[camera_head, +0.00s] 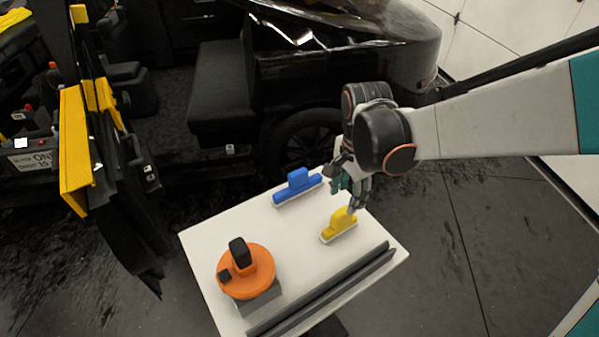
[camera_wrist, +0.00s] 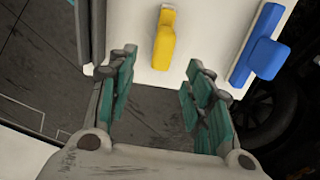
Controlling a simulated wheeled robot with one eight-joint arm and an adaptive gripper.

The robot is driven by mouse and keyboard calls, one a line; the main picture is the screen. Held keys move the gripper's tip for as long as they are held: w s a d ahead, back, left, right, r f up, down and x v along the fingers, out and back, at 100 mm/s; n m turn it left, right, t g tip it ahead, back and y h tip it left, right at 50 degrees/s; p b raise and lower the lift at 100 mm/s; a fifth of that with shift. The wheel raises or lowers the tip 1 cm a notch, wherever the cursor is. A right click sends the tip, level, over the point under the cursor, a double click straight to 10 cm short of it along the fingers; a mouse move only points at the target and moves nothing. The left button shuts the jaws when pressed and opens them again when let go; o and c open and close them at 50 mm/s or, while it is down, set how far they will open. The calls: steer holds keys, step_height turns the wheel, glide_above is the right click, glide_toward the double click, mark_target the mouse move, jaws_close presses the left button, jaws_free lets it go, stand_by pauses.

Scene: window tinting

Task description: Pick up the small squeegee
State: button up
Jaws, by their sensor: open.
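The smaller squeegee is yellow (camera_head: 338,226) with a pale edge. It lies on the right part of the white table (camera_head: 205,243), and in the wrist view it (camera_wrist: 164,44) is ahead of and between my spread fingers. A longer blue squeegee (camera_head: 298,186) lies near the table's far edge; it is at the right in the wrist view (camera_wrist: 264,56). My gripper (camera_head: 350,190) is open and empty, with green finger pads. It hangs near the table's far right edge, close to the yellow squeegee and apart from it in the wrist view (camera_wrist: 161,68).
An orange round tool (camera_head: 247,271) with a black handle stands at the table's near left. A dark grey bar (camera_head: 325,290) runs along the near right edge. The black car (camera_head: 345,60) with its open door (camera_head: 75,150) stands behind. The table's middle is clear.

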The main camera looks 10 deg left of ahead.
mark_target(342, 211)
steer(key=shift+a+f, duration=0.25)
steer(key=shift+a, duration=0.15)
step_height(342, 211, down, 8)
steer(key=b, duration=0.3)
steer(key=shift+w+d+f+b, duration=0.1)
steer(key=shift+f+b, duration=0.55)
steer(key=shift+f, duration=0.75)
steer(key=shift+w+f+b, duration=0.1)
steer(key=shift+f+b, duration=0.5)
steer(key=shift+f, duration=0.75)
steer(key=shift+s+r, duration=0.1)
jaws_close()
